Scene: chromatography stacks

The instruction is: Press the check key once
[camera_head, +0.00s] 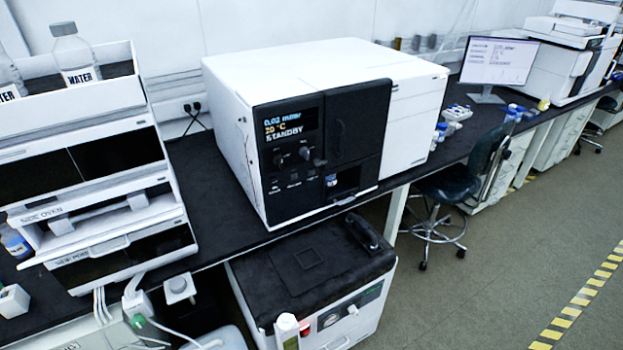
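A white instrument box (330,70) with a black front stands on the dark bench. Its display (290,124) reads what looks like "0.02 mbar", "20 °C" and "STANDBY". Below the display, the control panel (292,198) carries small knobs (304,153) and a row of small keys or labels (294,181). They are too small to read, so I cannot tell which one is the check key. A black door with a handle (342,130) is right of the display. Neither of my grippers is in view.
A stacked chromatography unit (100,215) with water bottles (75,55) on top stands at left. A wheeled unit with a black top (310,262) stands low in front of the instrument. A stool (455,190) and a monitor (497,62) are at right. The right floor is clear.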

